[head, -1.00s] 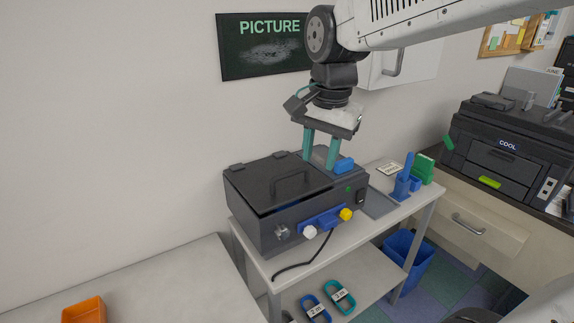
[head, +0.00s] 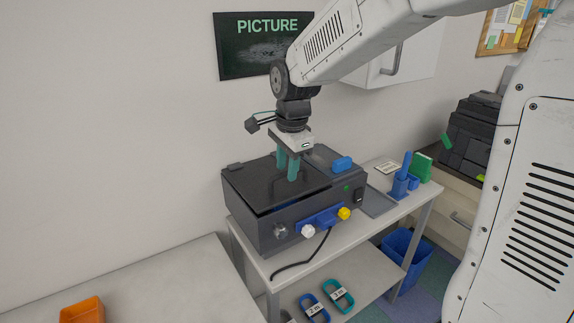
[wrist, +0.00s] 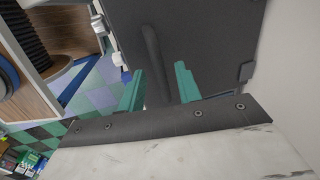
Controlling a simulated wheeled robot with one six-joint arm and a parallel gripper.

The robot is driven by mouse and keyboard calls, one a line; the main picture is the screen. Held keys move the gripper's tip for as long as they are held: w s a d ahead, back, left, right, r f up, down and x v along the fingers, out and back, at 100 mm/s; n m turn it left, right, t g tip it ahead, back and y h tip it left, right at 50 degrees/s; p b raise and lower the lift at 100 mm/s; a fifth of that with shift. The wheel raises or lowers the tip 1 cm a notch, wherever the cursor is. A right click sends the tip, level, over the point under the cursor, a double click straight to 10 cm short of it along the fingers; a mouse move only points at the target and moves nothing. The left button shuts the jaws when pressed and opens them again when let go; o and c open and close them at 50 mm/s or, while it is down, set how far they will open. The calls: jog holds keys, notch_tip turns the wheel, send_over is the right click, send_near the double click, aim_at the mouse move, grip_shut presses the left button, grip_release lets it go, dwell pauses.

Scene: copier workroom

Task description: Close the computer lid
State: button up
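The computer is a dark grey box (head: 275,232) on a small white table. Its black lid (head: 245,184) is nearly flat but slightly ajar, with a narrow gap and some blue showing along the front edge. My gripper (head: 287,168) points down over the lid, its two teal fingers apart. In the wrist view, the lid's bar handle (wrist: 153,55) runs between the open fingers (wrist: 160,70). I cannot tell whether either finger touches it.
A blue block (head: 342,163) lies on the box's right part. White and yellow knobs (head: 344,213) stick out in front, and a black cable (head: 292,270) hangs down. A grey tray (head: 378,203) and blue holder (head: 400,188) stand to the right. The wall is close behind.

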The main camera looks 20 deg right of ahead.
jog(key=shift+f, duration=0.1)
grip_shut()
jog(key=shift+s+f, duration=0.2)
jog(key=shift+f, duration=0.35)
grip_release()
notch_tip(320, 180, up, 8)
jog(key=s, duration=0.1)
jog(key=shift+d, duration=0.15)
jog(key=shift+f, duration=0.1)
